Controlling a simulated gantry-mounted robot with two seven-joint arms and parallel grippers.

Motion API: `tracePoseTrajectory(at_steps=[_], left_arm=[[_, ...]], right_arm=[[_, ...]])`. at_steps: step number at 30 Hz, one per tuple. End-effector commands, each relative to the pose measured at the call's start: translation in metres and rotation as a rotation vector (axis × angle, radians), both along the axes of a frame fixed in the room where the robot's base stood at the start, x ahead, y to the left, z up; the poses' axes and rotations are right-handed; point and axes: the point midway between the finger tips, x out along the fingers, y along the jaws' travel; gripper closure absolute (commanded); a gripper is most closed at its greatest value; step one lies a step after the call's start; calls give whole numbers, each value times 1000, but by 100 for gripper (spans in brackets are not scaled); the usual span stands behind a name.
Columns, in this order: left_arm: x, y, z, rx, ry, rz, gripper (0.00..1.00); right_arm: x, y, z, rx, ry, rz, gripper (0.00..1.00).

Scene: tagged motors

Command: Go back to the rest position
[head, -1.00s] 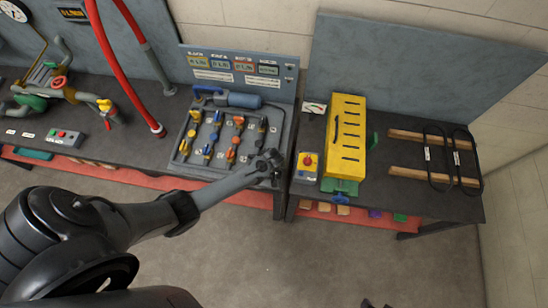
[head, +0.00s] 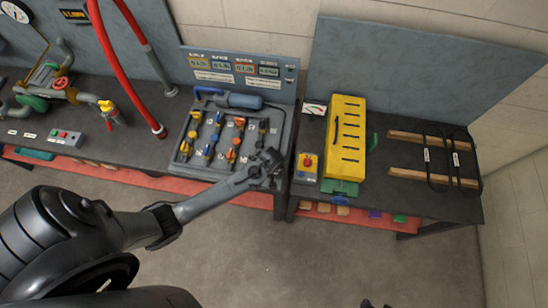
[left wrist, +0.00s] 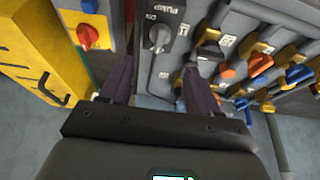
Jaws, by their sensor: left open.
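My left gripper (head: 268,165) is over the lower right corner of the grey valve board (head: 180,163) in the head view. It is open, and no object shows between its fingers. In the left wrist view its two dark fingers (left wrist: 157,82) stand apart, below a grey pump switch (left wrist: 158,36) on a black plate marked PUMP and ON. I cannot tell how far the fingertips are from the board. A small dark shape at the bottom edge of the head view (head: 376,305) may be the tips of my right gripper; its jaws cannot be read.
A yellow slotted box (head: 346,125) and a small box with a red knob (head: 307,162) stand right of the board. Valves with coloured handles (head: 232,155) sit on the board. Red hoses (head: 103,45) hang at left. The floor in front (head: 330,260) is clear.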

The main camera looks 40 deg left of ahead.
Motion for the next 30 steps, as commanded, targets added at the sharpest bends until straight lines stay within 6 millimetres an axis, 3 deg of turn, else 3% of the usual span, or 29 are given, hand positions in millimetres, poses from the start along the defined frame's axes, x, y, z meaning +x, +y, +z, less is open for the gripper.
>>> tracePoseTrajectory(at_steps=[7, 11, 14, 17, 19, 23, 26, 30], left_arm=[[-1, 0, -1, 0, 2, -1, 38], [-15, 0, -11, -1, 25, 0, 38], [-38, -2, -27, -4, 63, 1, 38], [-75, -7, -45, -18, 108, 4, 38], [-101, -18, -45, -46, 114, -1, 38], [-141, -43, -17, -103, 118, -49, 38], [-164, -58, 19, -128, 118, -132, 38], [-184, -70, 84, -127, 100, -291, 38]], right_arm=[[0, 0, 0, 0, 0, 0, 57], [0, 0, 0, -1, 0, 1, 57], [0, -1, 0, -4, -1, 2, 57], [0, -2, 0, -7, 0, 4, 57], [0, -2, 0, -9, -1, 5, 57], [0, -2, 0, -11, -1, 7, 57], [0, -2, 0, -10, -1, 6, 57], [0, -2, 0, -9, 0, 6, 57]])
